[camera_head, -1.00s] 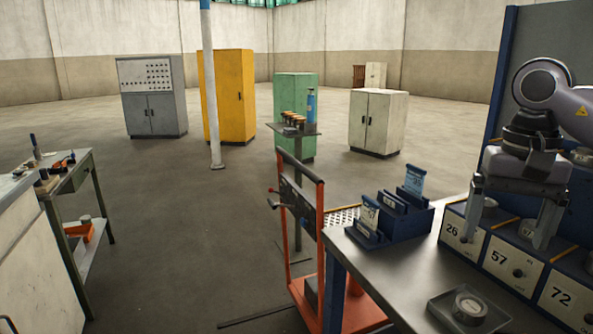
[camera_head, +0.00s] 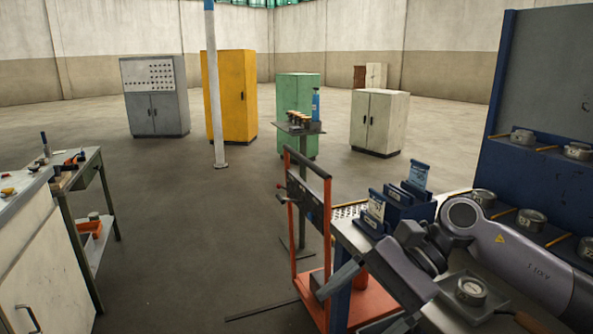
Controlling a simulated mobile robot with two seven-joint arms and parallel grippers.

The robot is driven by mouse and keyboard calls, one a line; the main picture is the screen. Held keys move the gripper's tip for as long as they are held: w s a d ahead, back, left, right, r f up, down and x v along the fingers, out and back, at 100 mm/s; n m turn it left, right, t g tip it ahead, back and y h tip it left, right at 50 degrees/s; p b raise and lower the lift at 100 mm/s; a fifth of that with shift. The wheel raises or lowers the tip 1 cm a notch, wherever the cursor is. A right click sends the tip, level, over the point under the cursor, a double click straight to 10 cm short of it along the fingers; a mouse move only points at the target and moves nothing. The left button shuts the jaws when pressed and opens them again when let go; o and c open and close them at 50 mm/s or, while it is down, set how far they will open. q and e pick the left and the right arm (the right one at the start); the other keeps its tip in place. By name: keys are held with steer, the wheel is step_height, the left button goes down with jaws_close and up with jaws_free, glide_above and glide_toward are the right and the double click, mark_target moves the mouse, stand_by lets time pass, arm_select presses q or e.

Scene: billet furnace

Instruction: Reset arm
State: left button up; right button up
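My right arm (camera_head: 520,252) comes in from the right, low over the grey workbench. Its gripper (camera_head: 355,312) points down and left past the bench's left edge, in front of the orange hand truck. Its two fingers are spread apart with nothing seen between them. My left arm and gripper are not in view.
The orange hand truck (camera_head: 326,230) stands against the bench's left end. A blue rack (camera_head: 500,165) holding round metal pieces rises at the right. A side bench (camera_head: 75,180) stands left.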

steer(key=s+a+m+y, duration=0.2)
steer(key=a+m+y, duration=0.4)
steer(key=w+d+f+n+t+h, duration=0.2)
steer(key=d+f+n+t+h, duration=0.3)
steer(key=n+t, duration=0.85)
steer(key=w+d+f+n+t+h, duration=0.1)
steer(key=d+f+n+t, duration=0.5)
steer(key=n, duration=1.3)
steer(key=s+d+f+m+g+h, duration=0.2)
steer(key=s+d+f+m+h, duration=0.1)
steer(key=s+f+m, duration=0.4)
steer(key=s+d+f+m+g+h, duration=0.3)
steer(key=s+f+m, duration=0.5)
steer(key=f, duration=0.6)
steer(key=shift+d+f+h, duration=0.3)
steer(key=shift+d+h, duration=0.35)
steer(key=shift+h, duration=0.45)
